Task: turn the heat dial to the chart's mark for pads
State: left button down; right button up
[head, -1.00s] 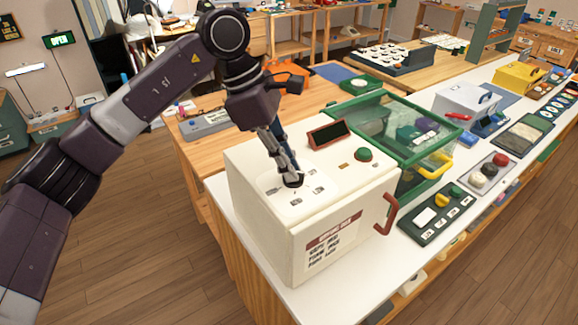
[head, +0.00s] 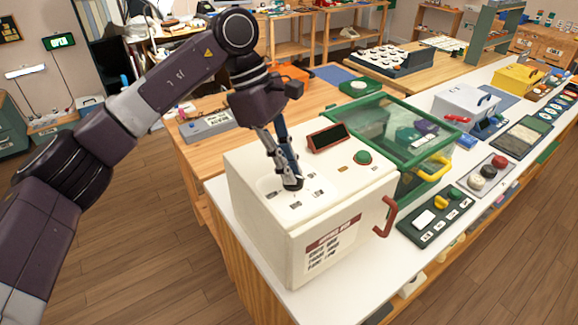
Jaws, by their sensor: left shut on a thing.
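A cream box (head: 318,205) with a red handle stands on the white counter. My left gripper (head: 291,184) points down at the box's top and is shut on the dark heat dial (head: 294,187); the fingers hide most of the dial and its pointer. Small marks lie around the dial on a pale plate (head: 270,186). The chart (head: 328,248) is on the box's front under a dark red header; its small lines are too blurred to read surely. My right gripper is not in view.
A dark display in a red frame (head: 328,137) and a green button (head: 363,158) sit on the box's top. A green-framed clear case (head: 405,135) stands close behind. A panel with a yellow knob (head: 437,215) lies to the right.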

pick_arm(q)
jog(key=c, duration=2)
grip_release()
jog(key=shift+r, duration=0.15)
jog(key=v, duration=1.2)
jog(key=shift+a, duration=0.1)
